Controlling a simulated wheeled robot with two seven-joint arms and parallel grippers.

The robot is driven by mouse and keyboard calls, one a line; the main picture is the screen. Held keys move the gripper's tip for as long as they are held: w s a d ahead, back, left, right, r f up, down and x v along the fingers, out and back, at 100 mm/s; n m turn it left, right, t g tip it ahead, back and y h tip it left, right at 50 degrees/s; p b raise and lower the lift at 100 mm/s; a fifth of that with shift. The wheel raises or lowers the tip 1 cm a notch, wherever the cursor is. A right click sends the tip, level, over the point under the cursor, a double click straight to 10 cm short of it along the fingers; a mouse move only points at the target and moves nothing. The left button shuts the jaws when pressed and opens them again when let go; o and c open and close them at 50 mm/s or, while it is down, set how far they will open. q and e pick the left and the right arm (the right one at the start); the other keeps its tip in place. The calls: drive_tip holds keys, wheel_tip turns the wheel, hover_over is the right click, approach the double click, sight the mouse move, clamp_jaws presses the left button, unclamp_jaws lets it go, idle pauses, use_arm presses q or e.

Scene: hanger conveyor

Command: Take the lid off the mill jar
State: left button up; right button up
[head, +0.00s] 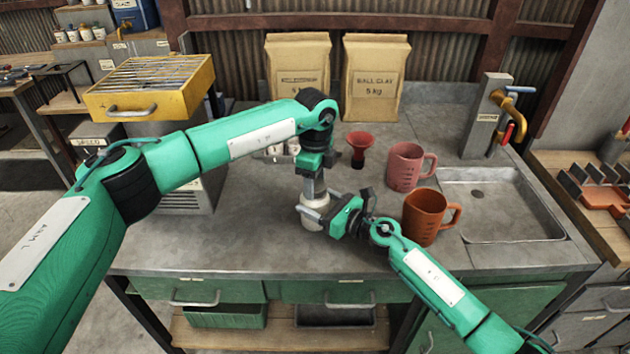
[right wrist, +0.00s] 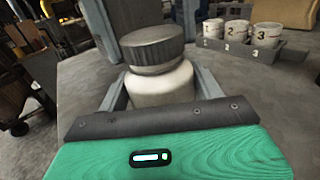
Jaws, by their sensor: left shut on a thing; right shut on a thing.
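The mill jar (head: 314,223) stands upright on the grey worktop, with a white body. In the right wrist view its white body (right wrist: 160,86) carries a dark ridged lid (right wrist: 152,52), which looks slightly tilted; I cannot tell whether there is a gap beneath it. My left gripper (head: 313,197) comes down from above, shut on the lid, and mostly hides it in the head view. My right gripper (head: 324,216) reaches in low from the right, shut around the jar body, with one finger on each side (right wrist: 158,98).
An orange mug (head: 424,217) stands close to my right wrist, with a pink mug (head: 406,167) and a red funnel-like cup (head: 359,146) behind. Numbered small pots (right wrist: 237,31) sit beyond the jar. A sink (head: 500,205) is at right. The worktop front left is clear.

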use_arm(q)
drive_tip(key=shift+r, duration=0.15)
drive_tip(key=shift+r, duration=1)
drive_tip(key=shift+r, duration=2)
use_arm(e)
drive_tip(key=o, duration=2)
drive_tip(key=shift+c, duration=0.2)
